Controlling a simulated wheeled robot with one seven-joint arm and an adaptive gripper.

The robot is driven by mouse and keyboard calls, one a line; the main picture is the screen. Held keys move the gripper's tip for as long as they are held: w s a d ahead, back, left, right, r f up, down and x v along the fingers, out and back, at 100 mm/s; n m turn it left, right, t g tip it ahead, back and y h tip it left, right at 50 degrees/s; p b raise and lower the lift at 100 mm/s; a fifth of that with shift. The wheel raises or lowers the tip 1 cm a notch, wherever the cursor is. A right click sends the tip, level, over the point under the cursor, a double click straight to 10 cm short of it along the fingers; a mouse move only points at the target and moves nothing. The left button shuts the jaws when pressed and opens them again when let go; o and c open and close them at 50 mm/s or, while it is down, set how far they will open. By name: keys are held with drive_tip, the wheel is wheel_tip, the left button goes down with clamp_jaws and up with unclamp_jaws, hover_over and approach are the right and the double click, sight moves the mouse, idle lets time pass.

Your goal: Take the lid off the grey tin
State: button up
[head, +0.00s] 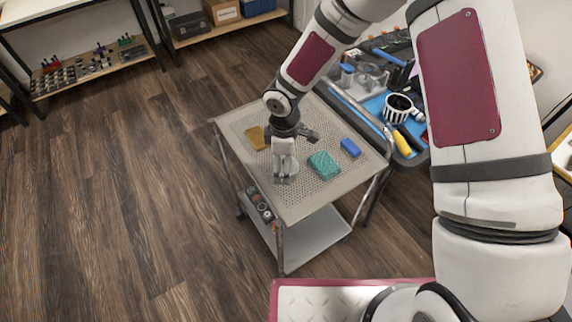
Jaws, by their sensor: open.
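My gripper (284,176) points down over the perforated top of a metal cart (297,205). Its fingers are apart. A pale grey rounded shape (291,164) shows right at the fingers and looks like the grey tin. The gripper hides much of it, so I cannot tell the lid from the body, or whether the fingers touch it.
On the cart top are a mustard-yellow block (256,138) to the left, a teal block (324,164) and a blue block (350,148) to the right. A cluttered bench with a striped mug (398,107) stands behind right. The wooden floor at left is clear.

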drive_tip(key=c, duration=1)
drive_tip(key=shift+r, duration=0.1)
drive_tip(key=shift+c, duration=0.2)
